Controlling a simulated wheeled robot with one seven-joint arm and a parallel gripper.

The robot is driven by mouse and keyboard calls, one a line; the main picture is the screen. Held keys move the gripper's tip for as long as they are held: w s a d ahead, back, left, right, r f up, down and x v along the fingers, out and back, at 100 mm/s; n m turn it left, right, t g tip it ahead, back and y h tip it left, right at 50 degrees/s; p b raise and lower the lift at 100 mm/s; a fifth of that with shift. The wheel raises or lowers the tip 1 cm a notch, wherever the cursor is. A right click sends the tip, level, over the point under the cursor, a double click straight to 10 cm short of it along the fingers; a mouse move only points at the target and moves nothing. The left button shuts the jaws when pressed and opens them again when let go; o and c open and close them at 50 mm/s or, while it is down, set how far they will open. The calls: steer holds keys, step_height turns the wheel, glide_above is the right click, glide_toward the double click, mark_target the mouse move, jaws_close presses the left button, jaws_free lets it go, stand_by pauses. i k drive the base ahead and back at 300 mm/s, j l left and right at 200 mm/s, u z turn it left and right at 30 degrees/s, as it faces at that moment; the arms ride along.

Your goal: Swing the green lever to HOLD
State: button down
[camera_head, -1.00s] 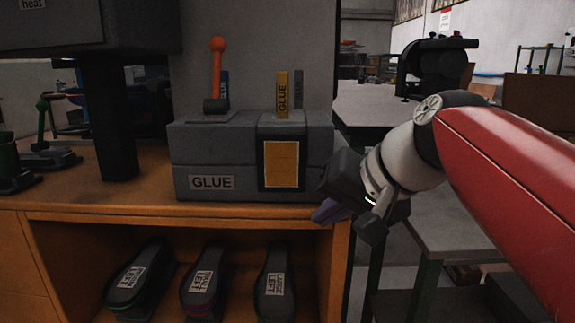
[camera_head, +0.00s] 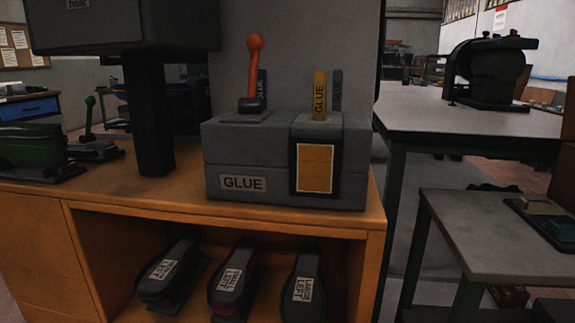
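A green lever (camera_head: 89,115) with a round knob stands nearly upright at the left, on a dark base (camera_head: 97,151) on the wooden bench. An orange lever (camera_head: 254,72) stands upright on the grey GLUE box (camera_head: 262,160), right of the green one. My gripper is out of view.
A dark post (camera_head: 153,120) carries a box marked "heat" above the bench. Below, several dark shoe-shaped pieces (camera_head: 233,278) lie on the shelf of the orange bench (camera_head: 180,198). Grey tables (camera_head: 500,235) stand at the right.

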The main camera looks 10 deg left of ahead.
mark_target(91, 101)
steer(key=i+u, duration=0.15)
steer(key=u, duration=0.15)
steer(key=i+l+u, duration=0.15)
steer(key=u, duration=0.2)
steer(key=j+u, duration=0.2)
steer(key=j, duration=1.05)
steer(key=i+j+u, duration=0.1)
steer(key=j+u, duration=0.15)
steer(key=j, duration=1)
